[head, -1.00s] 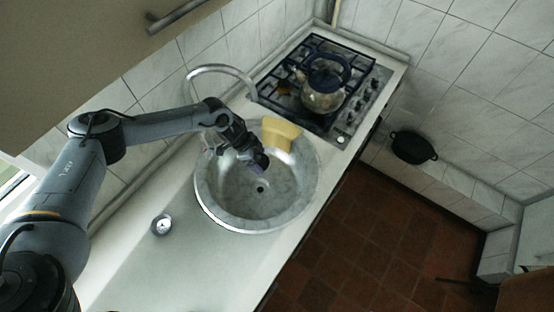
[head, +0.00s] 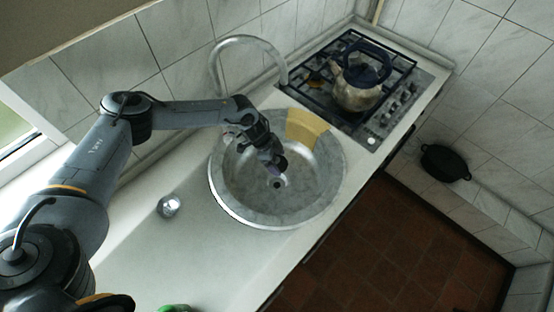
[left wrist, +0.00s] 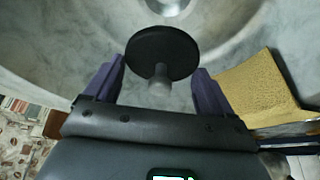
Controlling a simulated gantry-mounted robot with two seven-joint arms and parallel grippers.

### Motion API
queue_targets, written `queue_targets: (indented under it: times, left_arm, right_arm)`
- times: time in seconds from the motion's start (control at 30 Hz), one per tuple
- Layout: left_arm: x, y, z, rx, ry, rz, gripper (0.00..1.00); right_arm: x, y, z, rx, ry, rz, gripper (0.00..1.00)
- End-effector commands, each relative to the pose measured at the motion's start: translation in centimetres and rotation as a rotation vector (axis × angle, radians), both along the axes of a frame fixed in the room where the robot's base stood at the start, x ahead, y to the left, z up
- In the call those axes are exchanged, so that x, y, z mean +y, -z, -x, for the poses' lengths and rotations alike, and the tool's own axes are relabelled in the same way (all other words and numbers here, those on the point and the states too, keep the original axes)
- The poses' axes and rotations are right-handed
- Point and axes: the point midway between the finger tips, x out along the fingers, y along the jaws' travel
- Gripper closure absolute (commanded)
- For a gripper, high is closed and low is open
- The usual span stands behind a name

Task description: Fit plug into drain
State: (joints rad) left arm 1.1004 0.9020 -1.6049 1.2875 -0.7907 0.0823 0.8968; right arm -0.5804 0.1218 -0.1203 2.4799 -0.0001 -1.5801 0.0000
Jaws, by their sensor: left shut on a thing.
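The plug (left wrist: 165,52) is a black disc with a pale grey knob, seen in the left wrist view. My left gripper (left wrist: 158,66) is shut on it, with a purple finger at either side. In the head view my left gripper (head: 277,165) is inside the round grey sink (head: 235,203), low over the basin. The drain (head: 276,183) is a small metal ring with a dark hole, just below the fingertips in the picture. Its edge also shows at the top of the left wrist view (left wrist: 166,5), beyond the disc. The exact gap between plug and drain cannot be told. My right gripper is out of view.
A curved tap (head: 246,42) stands behind. A kettle (head: 356,94) sits on the hob. A small metal round thing (head: 169,206) stands on the counter.

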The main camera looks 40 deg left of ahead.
Motion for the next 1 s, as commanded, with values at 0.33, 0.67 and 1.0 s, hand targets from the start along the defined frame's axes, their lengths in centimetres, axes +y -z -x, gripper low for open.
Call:
queue_targets:
  times: [0.33, 0.67, 1.0]
  left_arm:
    - [0.0, 4.7, -0.1, -0.002, -0.001, 0.000, 0.46]
    - [0.0, 8.3, 0.1, 0.002, 0.000, 0.001, 0.46]
    - [0.0, 11.4, 0.0, 0.000, 0.000, 0.000, 0.46]
  right_arm:
    - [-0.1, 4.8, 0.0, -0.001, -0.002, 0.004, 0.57]
    - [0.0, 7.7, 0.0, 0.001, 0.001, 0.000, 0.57]
    - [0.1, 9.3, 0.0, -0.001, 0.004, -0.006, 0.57]
